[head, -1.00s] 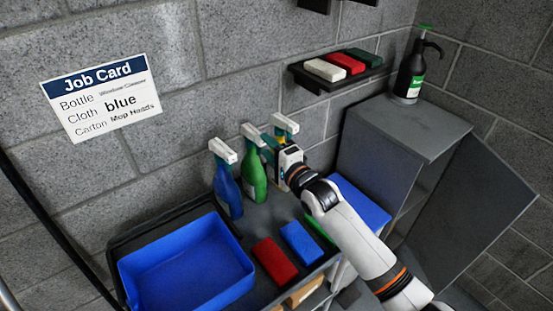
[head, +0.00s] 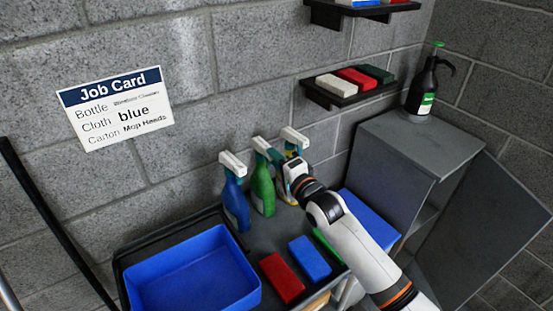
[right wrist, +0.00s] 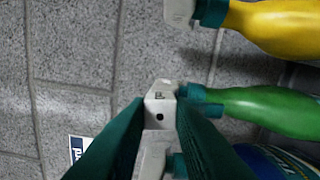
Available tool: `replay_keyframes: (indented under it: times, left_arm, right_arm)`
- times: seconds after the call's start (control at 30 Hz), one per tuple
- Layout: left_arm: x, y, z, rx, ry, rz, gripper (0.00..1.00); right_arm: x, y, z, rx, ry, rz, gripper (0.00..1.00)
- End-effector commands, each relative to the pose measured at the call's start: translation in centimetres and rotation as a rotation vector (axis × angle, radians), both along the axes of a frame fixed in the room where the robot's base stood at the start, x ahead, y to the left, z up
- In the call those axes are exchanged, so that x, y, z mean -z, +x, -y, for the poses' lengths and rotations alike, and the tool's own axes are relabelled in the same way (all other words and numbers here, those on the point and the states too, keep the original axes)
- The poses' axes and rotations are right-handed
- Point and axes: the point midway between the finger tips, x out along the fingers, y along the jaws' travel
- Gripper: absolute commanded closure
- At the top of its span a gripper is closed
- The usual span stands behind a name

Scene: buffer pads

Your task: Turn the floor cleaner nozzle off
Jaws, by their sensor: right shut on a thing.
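Three spray bottles with white nozzles stand in a row on the cart: a blue bottle (head: 236,205), a green bottle (head: 263,190) and a yellow bottle (right wrist: 275,28), mostly hidden by my arm in the head view. Their labels cannot be read, so I cannot tell which is the floor cleaner. My right gripper (right wrist: 160,115) has its dark green fingers shut on the green bottle's white nozzle (right wrist: 161,98). The nozzle's front face shows a small mark and a dark hole. The blue bottle's nozzle (right wrist: 154,155) is close below the fingers. My left gripper is not in view.
A blue tray (head: 250,268), a red block (head: 282,278) and a blue block (head: 310,258) are on the cart in front. A wall shelf (head: 345,98) holds coloured blocks. A dark pump bottle (head: 421,92) stands on the grey cabinet (head: 440,140).

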Motion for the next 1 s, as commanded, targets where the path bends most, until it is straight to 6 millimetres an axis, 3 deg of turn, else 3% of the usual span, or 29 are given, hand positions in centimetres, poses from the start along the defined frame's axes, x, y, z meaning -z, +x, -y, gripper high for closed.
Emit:
replay_keyframes:
  times: [0.6,0.73,0.93,1.0]
  left_arm:
    - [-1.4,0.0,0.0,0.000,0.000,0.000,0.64]
    - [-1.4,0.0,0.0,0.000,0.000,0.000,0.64]
    - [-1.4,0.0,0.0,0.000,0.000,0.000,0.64]
    - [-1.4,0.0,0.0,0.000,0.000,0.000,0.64]
  right_arm:
    - [0.0,0.0,0.0,-0.001,-1.097,0.759,0.87]
    - [0.1,0.0,0.1,0.000,-1.214,0.839,0.87]
    - [0.1,0.0,0.0,0.000,-1.228,0.850,0.86]
    - [0.1,0.0,0.0,0.000,-1.227,0.849,0.70]
